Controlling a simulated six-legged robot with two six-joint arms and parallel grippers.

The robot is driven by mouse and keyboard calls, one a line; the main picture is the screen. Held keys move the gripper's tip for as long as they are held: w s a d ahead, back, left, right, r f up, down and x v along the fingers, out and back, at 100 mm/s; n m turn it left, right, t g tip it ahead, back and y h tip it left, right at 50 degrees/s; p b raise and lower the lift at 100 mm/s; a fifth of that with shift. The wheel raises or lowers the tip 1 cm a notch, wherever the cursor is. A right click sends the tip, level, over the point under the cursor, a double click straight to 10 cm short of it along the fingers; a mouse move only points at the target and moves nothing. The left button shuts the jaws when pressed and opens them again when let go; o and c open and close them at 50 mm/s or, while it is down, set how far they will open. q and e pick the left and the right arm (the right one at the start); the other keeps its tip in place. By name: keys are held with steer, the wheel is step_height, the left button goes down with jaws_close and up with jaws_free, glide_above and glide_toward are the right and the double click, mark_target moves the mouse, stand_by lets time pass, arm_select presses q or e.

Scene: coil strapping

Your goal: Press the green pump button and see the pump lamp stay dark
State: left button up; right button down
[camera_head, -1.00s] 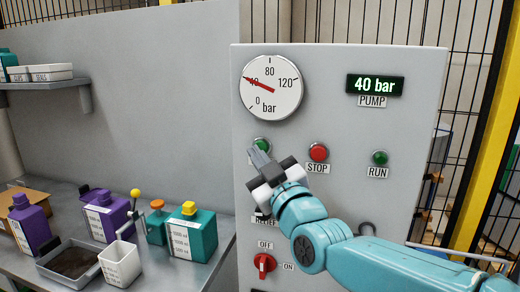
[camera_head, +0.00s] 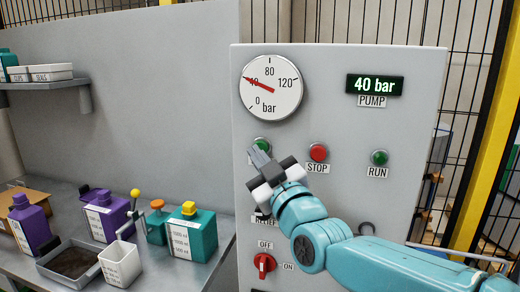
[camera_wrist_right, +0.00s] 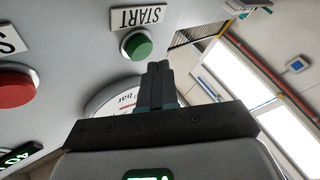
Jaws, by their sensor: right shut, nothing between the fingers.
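The green pump button (camera_head: 262,143) sits on the grey panel under the gauge, partly covered by my right gripper (camera_head: 259,156). In the right wrist view the green button (camera_wrist_right: 138,45) shows beside a START label, seen upside down. My right gripper's fingers (camera_wrist_right: 158,66) are shut and empty, their tips close beside the button; I cannot tell whether they touch it. A green lamp (camera_head: 380,157) labelled RUN is at the panel's right and looks dull, not glowing. My left gripper is not in view.
A red STOP button (camera_head: 318,152) lies right of my gripper. The gauge (camera_head: 271,87) needle points near 40, and the pump display (camera_head: 375,85) reads 40 bar. A red OFF/ON knob (camera_head: 264,264) is below. Bottles and a tray (camera_head: 48,268) stand on the left bench.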

steer(key=shift+w, duration=0.1)
steer(key=shift+w+d, duration=0.15)
steer(key=shift+w, duration=0.15)
steer(key=shift+w+d, duration=0.2)
steer(key=shift+w, duration=0.25)
stand_by(0.7)
steer(key=shift+s+b, duration=0.1)
steer(key=shift+b, duration=0.25)
steer(key=shift+s+a+b, duration=0.35)
steer(key=shift+s+b, duration=0.3)
steer(key=shift+s, duration=0.1)
